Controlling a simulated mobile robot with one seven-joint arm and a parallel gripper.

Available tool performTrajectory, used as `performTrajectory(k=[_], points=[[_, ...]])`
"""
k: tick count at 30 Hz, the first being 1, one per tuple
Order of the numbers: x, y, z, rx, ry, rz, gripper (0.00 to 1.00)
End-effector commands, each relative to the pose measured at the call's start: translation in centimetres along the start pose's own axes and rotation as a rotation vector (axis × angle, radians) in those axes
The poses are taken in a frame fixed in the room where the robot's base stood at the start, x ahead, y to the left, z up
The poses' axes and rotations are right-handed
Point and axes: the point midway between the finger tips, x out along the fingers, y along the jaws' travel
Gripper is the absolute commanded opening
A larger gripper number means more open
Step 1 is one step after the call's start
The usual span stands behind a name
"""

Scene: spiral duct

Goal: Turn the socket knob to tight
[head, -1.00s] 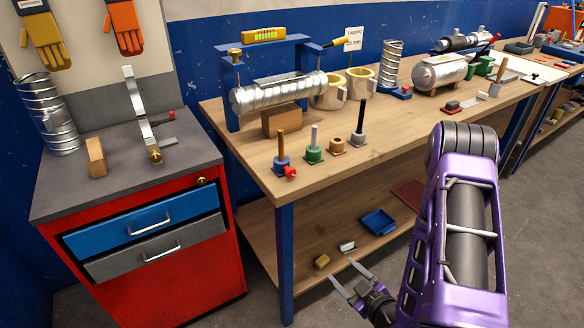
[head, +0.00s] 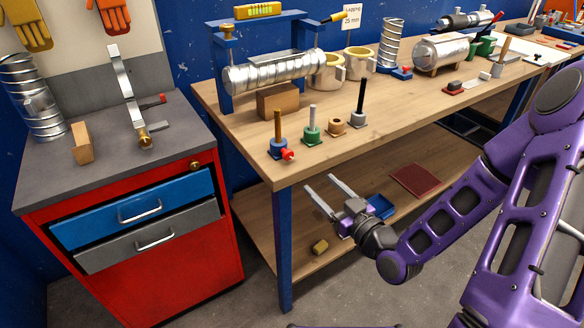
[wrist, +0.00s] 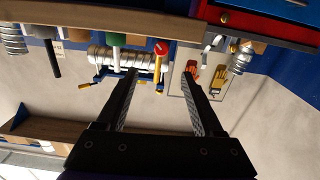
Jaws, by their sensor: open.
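The red socket knob (head: 288,154) sticks out from the side of a blue socket (head: 278,147) near the bench's front left corner. I cannot read any tight mark on the socket.
A green socket (head: 312,136), a wooden ring (head: 337,125) and a grey socket with a black post (head: 359,117) stand in a row to the right. A ribbed duct (head: 270,75) lies behind. The red cabinet (head: 165,280) stands left. The bench's front edge separates gripper and knob.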

Motion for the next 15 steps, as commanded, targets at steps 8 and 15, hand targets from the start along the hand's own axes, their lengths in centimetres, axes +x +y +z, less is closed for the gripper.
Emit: performTrajectory(k=[8, 15], points=[[1.4, -0.2, 0.6, -0.005, 0.001, -0.001, 0.69], [6.0, -0.3, 0.0, 0.0, 0.002, -0.003, 0.69]])
